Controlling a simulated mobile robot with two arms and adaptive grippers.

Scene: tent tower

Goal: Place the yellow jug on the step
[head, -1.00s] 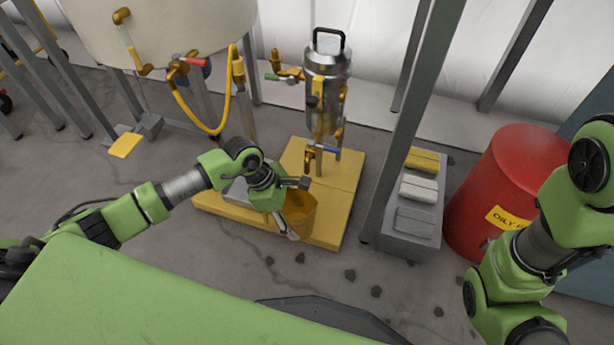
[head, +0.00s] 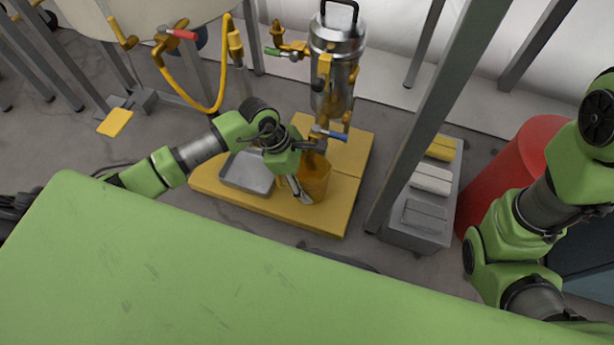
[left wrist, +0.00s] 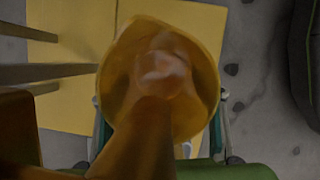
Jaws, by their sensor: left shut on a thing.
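The yellow jug (head: 316,178) is amber and looks upright. My left gripper (head: 302,192) is shut on it. In the left wrist view the jug (left wrist: 205,75) fills the middle, seen into its open mouth, with a pale blurred patch inside. The jug appears over the yellow step (head: 325,214), close under the tap of the steel canister. I cannot tell whether its base touches the step. The step also shows behind the jug in the left wrist view (left wrist: 72,112). My right arm is at the right edge; its gripper is out of view.
A grey metal tray (head: 247,173) lies on the step left of the jug. The steel canister (head: 335,75) with taps stands behind. A grey post (head: 430,125) and a grey box with blocks (head: 405,232) stand right, beside a red drum (head: 510,165).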

